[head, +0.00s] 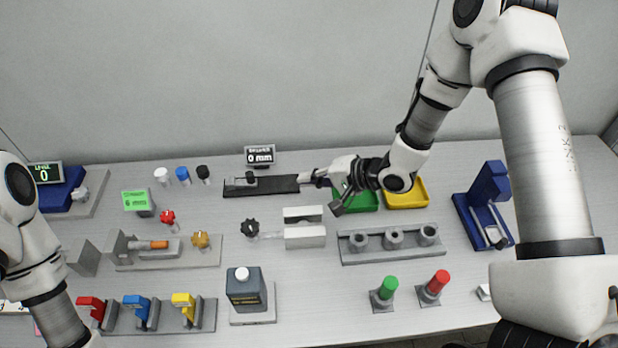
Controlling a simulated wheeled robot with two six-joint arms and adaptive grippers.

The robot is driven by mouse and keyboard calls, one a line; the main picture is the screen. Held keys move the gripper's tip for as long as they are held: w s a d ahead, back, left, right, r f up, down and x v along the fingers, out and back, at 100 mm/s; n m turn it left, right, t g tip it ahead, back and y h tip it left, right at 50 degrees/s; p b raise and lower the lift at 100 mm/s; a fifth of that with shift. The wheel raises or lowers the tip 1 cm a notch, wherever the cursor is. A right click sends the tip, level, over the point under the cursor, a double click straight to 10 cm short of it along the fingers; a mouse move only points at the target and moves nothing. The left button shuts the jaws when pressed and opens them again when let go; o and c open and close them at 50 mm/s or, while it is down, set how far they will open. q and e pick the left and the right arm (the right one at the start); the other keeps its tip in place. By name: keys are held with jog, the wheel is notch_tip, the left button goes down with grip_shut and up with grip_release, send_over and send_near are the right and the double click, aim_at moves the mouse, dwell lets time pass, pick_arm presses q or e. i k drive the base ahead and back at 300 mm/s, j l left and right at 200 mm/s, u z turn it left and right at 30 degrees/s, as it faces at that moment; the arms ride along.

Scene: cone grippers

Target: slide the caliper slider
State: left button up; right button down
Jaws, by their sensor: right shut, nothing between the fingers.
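The caliper is a dark flat bar (275,187) lying at the back middle of the table. Its slider, a small dark block with a knob (250,177), sits towards the bar's left part. A small display (259,155) behind it reads 0 mm. My right gripper (308,180) is shut and empty. Its fingertips are at the right end of the bar, apart from the slider; whether they touch the bar I cannot tell. My left arm comes in at the left edge, and its gripper is out of view.
Green (362,203) and yellow (405,194) trays stand right of the caliper, the green one partly hidden by my right gripper. A grey fixture (304,235) with a black knob stands in front. White, blue and black caps (182,174) stand to the left.

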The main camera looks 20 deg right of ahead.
aim_at(250, 180)
jog(key=k, duration=1)
